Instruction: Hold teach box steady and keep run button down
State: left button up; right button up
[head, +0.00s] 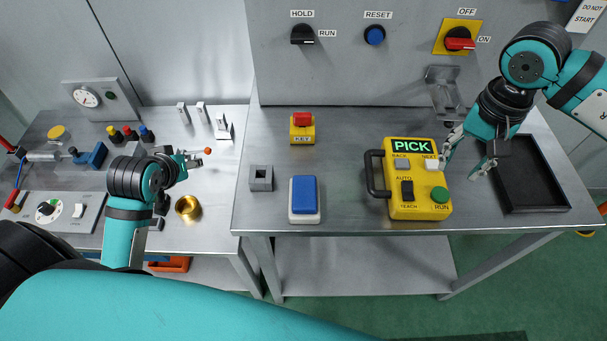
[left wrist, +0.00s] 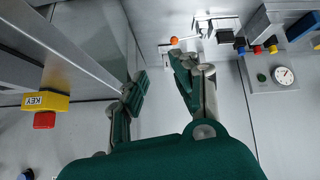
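The yellow teach box (head: 418,209) lies on the right-hand table, with a lit PICK screen (head: 411,146) and a black handle (head: 371,174) on its left side. Its green RUN button (head: 440,194) is at the lower right, uncovered, with no finger on it. My right gripper (head: 466,158) is open beside the box's upper right edge. One finger is close to the white NEXT button (head: 432,164); I cannot tell whether it touches. My left gripper (head: 194,158) is over the left table, away from the box. In the left wrist view (left wrist: 158,80) its fingers are apart and empty.
A black tray (head: 541,207) lies right of the box. A blue-topped block (head: 304,196), a grey socket block (head: 261,178) and a yellow KEY box (head: 302,129) stand left of it. An orange-tipped lever (head: 207,151) is near my left gripper. A gap separates the tables.

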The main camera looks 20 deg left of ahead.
aim_at(368, 178)
pick_arm(q)
jog(key=w+d+r+h, duration=0.1)
jog(key=d+h, duration=0.1)
jog(key=d, duration=0.3)
jog(key=w+d+r+t+h, duration=0.1)
jog(key=d+r, duration=0.1)
jog(key=d, duration=0.3)
jog(key=w+d+r+h, duration=0.1)
jog(key=d+h, duration=0.1)
jog(key=d, duration=0.3)
jog(key=shift+r+n+h, duration=0.3)
jog(key=shift+r+n, duration=0.05)
jog(key=shift+n, duration=0.05)
jog(key=s+d+r+h, duration=0.1)
jog(key=d+h, duration=0.1)
jog(key=d, duration=0.2)
jog(key=s+d+r+h, duration=0.1)
jog(key=d+r, duration=0.1)
jog(key=d, duration=0.2)
jog(key=s+d+r+m+h, duration=0.1)
jog(key=d+h, duration=0.1)
jog(key=d, duration=0.3)
jog(key=shift+s+r+g+h, duration=0.15)
jog(key=shift+r+g+h, duration=0.15)
jog(key=shift+g, duration=0.1)
jog(key=x, duration=1.7)
jog(key=shift+f, duration=0.2)
grip_shut()
pick_arm(e)
grip_shut()
